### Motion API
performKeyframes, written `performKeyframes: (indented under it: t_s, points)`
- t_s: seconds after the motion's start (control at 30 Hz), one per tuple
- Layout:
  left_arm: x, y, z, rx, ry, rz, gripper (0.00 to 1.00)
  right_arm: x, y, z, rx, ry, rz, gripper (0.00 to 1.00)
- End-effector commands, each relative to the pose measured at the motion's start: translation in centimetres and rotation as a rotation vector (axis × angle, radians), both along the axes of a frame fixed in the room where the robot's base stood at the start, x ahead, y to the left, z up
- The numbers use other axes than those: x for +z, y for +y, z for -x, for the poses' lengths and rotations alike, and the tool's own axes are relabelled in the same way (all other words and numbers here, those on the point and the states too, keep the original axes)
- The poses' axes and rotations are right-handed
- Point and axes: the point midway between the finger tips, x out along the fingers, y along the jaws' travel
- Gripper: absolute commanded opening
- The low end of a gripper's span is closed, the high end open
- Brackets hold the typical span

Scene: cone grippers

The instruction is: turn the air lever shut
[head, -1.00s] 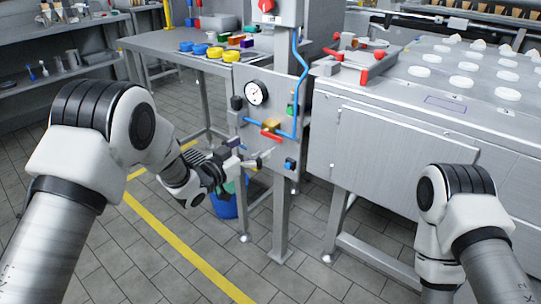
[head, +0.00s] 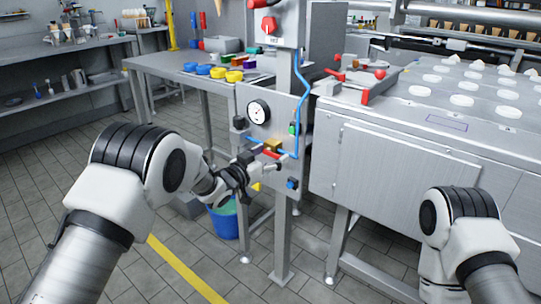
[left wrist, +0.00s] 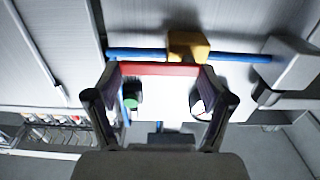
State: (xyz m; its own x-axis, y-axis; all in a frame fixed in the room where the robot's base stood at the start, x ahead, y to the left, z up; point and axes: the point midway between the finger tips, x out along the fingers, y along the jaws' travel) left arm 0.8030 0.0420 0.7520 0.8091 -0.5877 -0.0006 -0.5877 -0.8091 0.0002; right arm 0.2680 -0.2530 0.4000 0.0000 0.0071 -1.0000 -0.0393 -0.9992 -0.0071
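The air lever (head: 270,154) is a red bar on a brass valve (head: 273,145) in the blue air line, on the grey panel below the gauge. In the left wrist view the lever (left wrist: 160,69) lies parallel to the blue line, just below the brass body (left wrist: 188,46). My left gripper (head: 266,166) is at the panel, close to the lever. Its fingers (left wrist: 160,80) are wide apart, with the red bar spanning the gap between the tips. I cannot tell whether they touch it. My right arm shows at the right, but its gripper is out of view.
A round gauge (head: 259,112) and a green button (head: 293,128) sit beside the valve. A blue fitting (head: 292,184) is lower on the panel. A steel machine (head: 400,160) stands close on the right. A blue bucket (head: 224,222) is on the floor below.

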Motion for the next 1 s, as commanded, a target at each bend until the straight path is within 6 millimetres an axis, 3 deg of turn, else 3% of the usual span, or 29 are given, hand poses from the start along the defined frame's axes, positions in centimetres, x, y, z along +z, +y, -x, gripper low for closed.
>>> performKeyframes:
  t_s: [0.37,1.0]
  points:
    - [-0.2,0.0,0.0,0.0,-0.043,-0.057,0.46,-0.3,0.0,0.0,0.0,0.0,0.0,0.4]
    - [-1.6,0.0,0.0,0.0,-0.3,-0.409,0.46,-2.0,0.0,0.0,0.0,0.0,0.0,0.4]
